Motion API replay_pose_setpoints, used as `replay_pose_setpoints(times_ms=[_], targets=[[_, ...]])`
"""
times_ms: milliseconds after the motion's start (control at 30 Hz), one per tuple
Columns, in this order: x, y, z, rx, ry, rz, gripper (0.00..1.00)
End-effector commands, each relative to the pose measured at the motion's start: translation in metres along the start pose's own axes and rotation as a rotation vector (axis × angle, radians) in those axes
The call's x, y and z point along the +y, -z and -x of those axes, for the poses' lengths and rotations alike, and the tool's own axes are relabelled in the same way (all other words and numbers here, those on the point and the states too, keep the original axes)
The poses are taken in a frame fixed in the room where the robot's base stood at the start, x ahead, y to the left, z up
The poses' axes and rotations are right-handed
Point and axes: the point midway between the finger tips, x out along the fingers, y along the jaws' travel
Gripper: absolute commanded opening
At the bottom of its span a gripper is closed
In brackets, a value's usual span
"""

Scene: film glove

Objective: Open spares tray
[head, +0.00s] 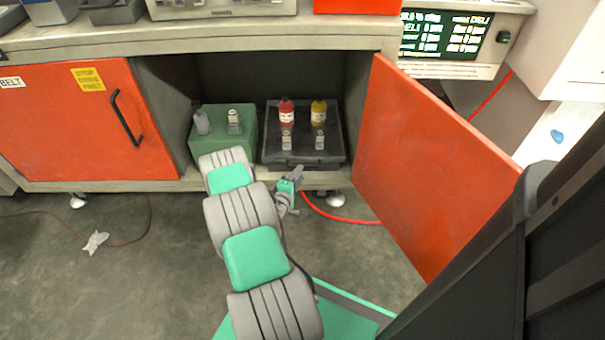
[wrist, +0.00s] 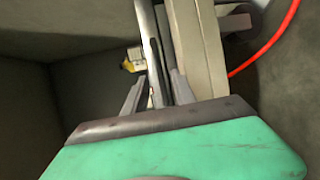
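I cannot tell whether the fingers touch the bar. My wrist housing hides the lower part of that view.
An open red door (head: 440,150) stands to the right. A closed red door (head: 60,125) is at left. A red cable (head: 345,219) lies on the floor.

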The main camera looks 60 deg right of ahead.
Motion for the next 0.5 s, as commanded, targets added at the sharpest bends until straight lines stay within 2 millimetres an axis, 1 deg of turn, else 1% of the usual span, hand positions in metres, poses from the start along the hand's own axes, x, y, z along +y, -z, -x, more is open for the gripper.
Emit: replay_pose_setpoints(times_ms=[33, 100, 200, 300, 500], targets=[[-0.003, -0.001, -0.011, -0.003, -0.002, -0.004, 0.32], [-0.002, -0.001, -0.024, -0.003, -0.002, -0.005, 0.32], [-0.001, -0.001, -0.036, -0.002, -0.001, -0.003, 0.32], [-0.001, 0.0, -0.041, 0.0, -0.001, -0.001, 0.32], [0.0, 0.0, -0.041, 0.001, 0.0, -0.001, 0.32]])
